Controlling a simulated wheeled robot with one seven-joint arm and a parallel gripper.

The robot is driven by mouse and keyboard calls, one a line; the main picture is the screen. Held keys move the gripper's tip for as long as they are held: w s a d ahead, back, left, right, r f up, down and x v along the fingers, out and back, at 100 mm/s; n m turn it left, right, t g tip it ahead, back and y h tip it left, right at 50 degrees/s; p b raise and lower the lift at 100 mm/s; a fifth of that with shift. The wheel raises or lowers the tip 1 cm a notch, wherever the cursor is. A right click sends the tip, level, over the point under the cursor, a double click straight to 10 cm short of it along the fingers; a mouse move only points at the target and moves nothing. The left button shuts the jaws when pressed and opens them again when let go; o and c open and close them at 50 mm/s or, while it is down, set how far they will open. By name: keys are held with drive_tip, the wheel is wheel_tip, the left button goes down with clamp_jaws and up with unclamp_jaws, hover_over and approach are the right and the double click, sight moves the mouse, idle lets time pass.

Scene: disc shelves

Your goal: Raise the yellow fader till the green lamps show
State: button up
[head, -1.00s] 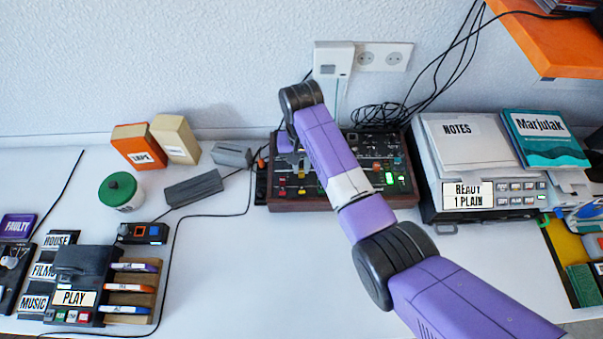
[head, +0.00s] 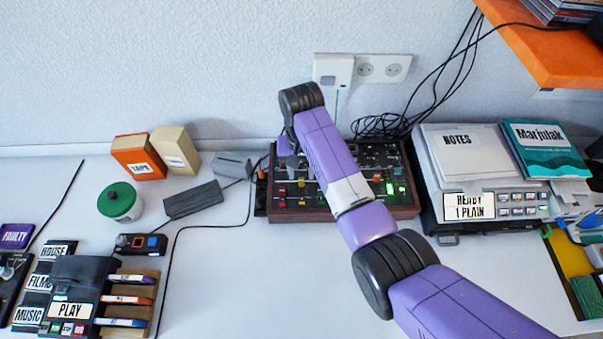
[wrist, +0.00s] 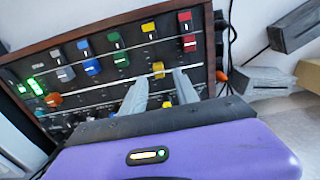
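The mixing console (head: 350,212) stands at the back wall, partly hidden by my arm in the head view. In the wrist view the console (wrist: 110,18) fills the upper left, with rows of coloured caps. A yellow fader cap (wrist: 158,69) lies just beyond and between the fingertips of my gripper (wrist: 160,78). The fingers are apart, with a gap on each side of the cap. Another yellow cap (wrist: 148,28) is farther up in line. Green lamps (wrist: 36,86) glow at the console's left in the wrist view; they also show in the head view (head: 396,188).
Grey blocks (head: 193,200) and cables lie to the left. A cassette player (head: 80,280) is at front left. An orange shelf (head: 550,60) overhangs the upper right.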

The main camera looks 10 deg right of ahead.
sight(301, 177)
wheel_tip(301, 177, up, 6)
idle(0.4)
idle(0.3)
